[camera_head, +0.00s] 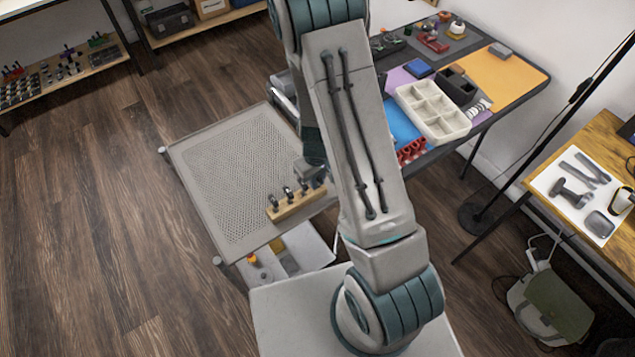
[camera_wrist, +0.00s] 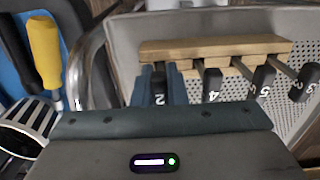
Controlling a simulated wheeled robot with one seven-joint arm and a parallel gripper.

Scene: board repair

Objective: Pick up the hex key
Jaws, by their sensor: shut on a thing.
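A light wooden rack (camera_head: 300,205) stands on the perforated top of a grey cart. It also shows in the wrist view (camera_wrist: 215,46) with several dark hex keys in a row, marked with white numbers. My gripper (camera_wrist: 160,80) is shut on the hex key marked 2 (camera_wrist: 160,99), the leftmost one in the wrist view. This key is still at the rack; I cannot tell whether it is clear of its hole. The hex key marked 4 (camera_wrist: 211,84) is just right of my fingers. In the head view my arm hides most of the gripper.
The cart top (camera_head: 225,175) is otherwise bare. A yellow-handled screwdriver (camera_wrist: 45,50) and a striped round thing (camera_wrist: 30,122) lie left of the cart rail in the wrist view. A table with a white divided tray (camera_head: 432,110) stands behind my arm.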

